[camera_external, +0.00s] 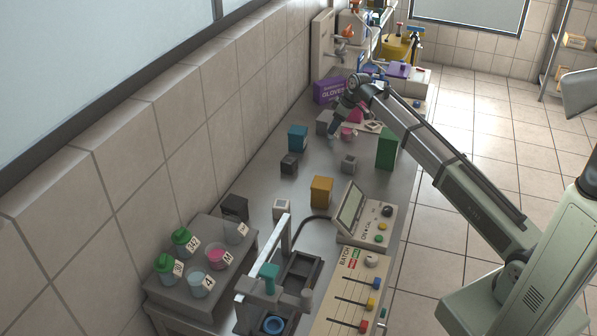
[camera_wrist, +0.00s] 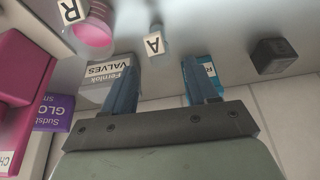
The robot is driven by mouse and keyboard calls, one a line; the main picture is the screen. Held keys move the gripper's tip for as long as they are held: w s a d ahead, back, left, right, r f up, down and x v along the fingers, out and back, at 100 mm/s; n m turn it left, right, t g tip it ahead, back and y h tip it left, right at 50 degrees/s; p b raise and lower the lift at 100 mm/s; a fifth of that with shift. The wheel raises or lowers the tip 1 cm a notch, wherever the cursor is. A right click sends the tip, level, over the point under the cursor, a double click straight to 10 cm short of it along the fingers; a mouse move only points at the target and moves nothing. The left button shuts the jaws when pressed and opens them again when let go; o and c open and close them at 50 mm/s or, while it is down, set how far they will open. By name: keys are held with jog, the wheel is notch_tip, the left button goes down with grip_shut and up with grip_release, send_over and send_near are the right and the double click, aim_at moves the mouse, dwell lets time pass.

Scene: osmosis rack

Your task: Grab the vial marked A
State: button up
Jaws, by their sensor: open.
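The vial marked A (camera_wrist: 155,46) is a small, clear-looking vial with a white label, upright on the grey bench in the wrist view. My gripper (camera_wrist: 160,62) is open, with its two blue fingers apart and nothing between them. The vial shows beyond the fingertips, roughly centred between them, and does not touch them. In the outside view my gripper (camera_external: 334,128) hangs low over the far part of the bench. I cannot clearly tell the vial from the gripper there.
A pink vial (camera_wrist: 94,30) marked R stands left of it. A grey VALVES box (camera_wrist: 100,72), a blue box (camera_wrist: 205,80) and a dark cube (camera_wrist: 274,56) are nearby. A vial rack (camera_external: 185,292) is at front left.

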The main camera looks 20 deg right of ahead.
aim_at(329, 136)
jog(key=shift+x, duration=3.35)
jog(key=c, duration=1)
